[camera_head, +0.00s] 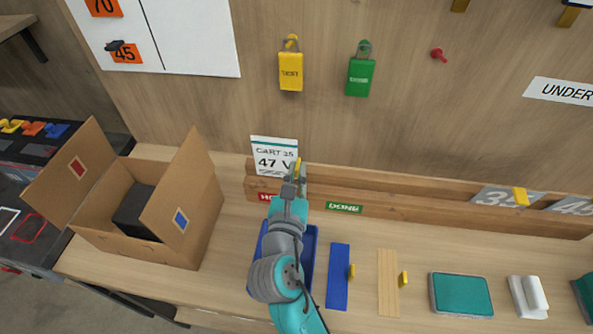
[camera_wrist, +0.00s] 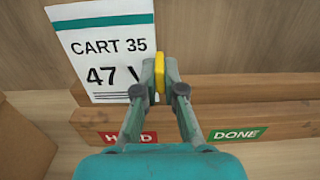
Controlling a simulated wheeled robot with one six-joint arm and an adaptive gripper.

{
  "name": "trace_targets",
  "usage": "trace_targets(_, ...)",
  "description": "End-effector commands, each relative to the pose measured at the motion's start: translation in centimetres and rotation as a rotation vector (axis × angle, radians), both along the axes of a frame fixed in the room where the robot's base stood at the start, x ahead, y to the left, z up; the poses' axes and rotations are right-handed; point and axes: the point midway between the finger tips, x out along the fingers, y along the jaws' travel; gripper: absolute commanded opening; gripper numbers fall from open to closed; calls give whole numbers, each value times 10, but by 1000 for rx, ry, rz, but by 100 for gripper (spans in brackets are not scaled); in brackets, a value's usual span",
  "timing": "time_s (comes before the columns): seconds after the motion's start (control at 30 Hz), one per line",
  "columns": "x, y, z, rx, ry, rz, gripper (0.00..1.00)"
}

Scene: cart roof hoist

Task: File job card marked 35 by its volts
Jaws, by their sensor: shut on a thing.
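The job card (camera_head: 272,152) is white with a green band and reads CART 35 and 47 V. It stands upright at the left end of the wooden rail (camera_head: 420,196). In the wrist view the card (camera_wrist: 85,50) overlaps the back rail; I cannot tell whether its lower edge rests in the groove. My gripper (camera_wrist: 159,80) is shut on the card's yellow tab at its right edge, hiding part of the V. My gripper also shows in the head view (camera_head: 297,172). A red label (camera_wrist: 130,136), partly hidden by a finger, and a green DONE label (camera_wrist: 237,134) are on the front rail.
An open cardboard box (camera_head: 120,205) stands left of the rail. A blue tray (camera_head: 310,250) lies under my arm. Yellow (camera_head: 291,72) and green (camera_head: 360,78) padlocks hang on the wall. Grey number labels (camera_head: 492,197) and an UNDER sign (camera_head: 565,91) are at right.

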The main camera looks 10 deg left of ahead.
Motion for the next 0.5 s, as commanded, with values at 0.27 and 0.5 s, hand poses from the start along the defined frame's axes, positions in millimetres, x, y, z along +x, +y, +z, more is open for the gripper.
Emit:
trace_targets(0.27, 0, 0, -8, 1, 1, 0, 0)
trace_targets(0.5, 0, 0, -14, 0, 0, 1, 0)
